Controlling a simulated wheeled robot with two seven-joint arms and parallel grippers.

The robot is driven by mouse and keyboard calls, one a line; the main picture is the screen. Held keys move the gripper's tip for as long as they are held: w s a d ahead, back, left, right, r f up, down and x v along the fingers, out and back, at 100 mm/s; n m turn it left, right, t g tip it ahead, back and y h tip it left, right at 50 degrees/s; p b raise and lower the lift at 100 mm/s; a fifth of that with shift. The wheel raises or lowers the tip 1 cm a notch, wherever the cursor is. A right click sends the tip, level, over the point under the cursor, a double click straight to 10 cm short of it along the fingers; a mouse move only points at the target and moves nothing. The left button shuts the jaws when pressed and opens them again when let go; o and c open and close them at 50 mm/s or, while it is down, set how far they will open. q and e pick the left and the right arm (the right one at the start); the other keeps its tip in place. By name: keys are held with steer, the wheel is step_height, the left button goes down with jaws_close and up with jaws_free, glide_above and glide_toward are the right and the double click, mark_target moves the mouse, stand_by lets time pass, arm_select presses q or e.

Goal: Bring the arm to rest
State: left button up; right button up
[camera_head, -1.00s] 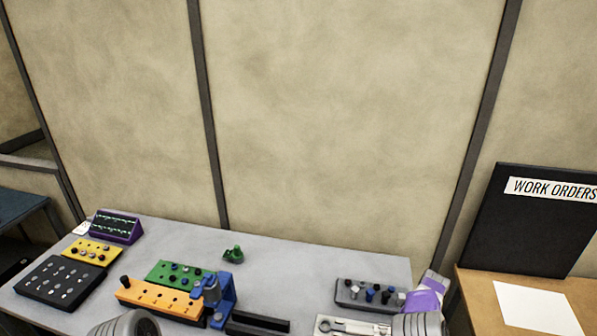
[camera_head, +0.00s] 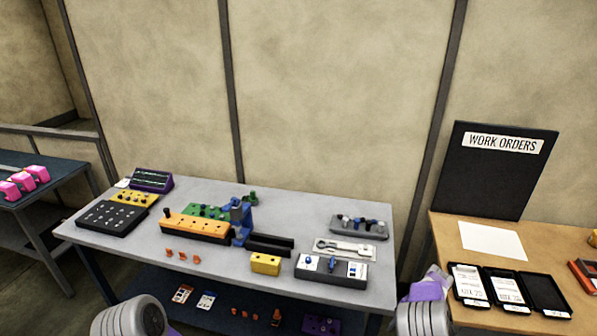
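A grey ribbed link of my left arm shows at the bottom left, with a sliver of purple beside it. A grey ribbed link of my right arm shows at the bottom right, with a purple and pale part behind it. Both stay low, in front of the grey workbench (camera_head: 130,259). Neither gripper's fingers can be seen, so what they hold is hidden.
The bench carries an orange block (camera_head: 195,227), blue clamp (camera_head: 240,220), yellow block (camera_head: 265,263), wrench tray (camera_head: 345,249) and grey switch box (camera_head: 330,269). At right stands a wooden table (camera_head: 445,235) with black trays (camera_head: 507,290). A teal table (camera_head: 60,180) stands left.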

steer(key=w+a+f+m+t+y+b, duration=0.35)
steer(key=a+f+m+t+b, duration=0.35)
steer(key=a+f+m+t, duration=0.6)
arm_select(q)
step_height(320, 180, down, 13)
steer(key=w+b, duration=0.1)
steer(key=b, duration=0.4)
steer(key=shift+w, duration=0.3)
arm_select(e)
steer(key=s+a+f+m+g+h, duration=0.1)
steer(key=s+a+f+m+g, duration=0.1)
steer(key=s+m, duration=0.3)
steer(key=s+a+f+m+g+h, duration=0.1)
steer(key=s+a+f+m+g, duration=0.2)
steer(key=s, duration=1)
steer(key=s+a+f+m+g+h, duration=0.1)
steer(key=s+a+f+m+g, duration=0.2)
steer(key=s+m, duration=0.5)
steer(key=shift+s+f+g+h, duration=0.35)
steer(key=shift+s+f+g, duration=0.2)
steer(key=shift+g, duration=0.65)
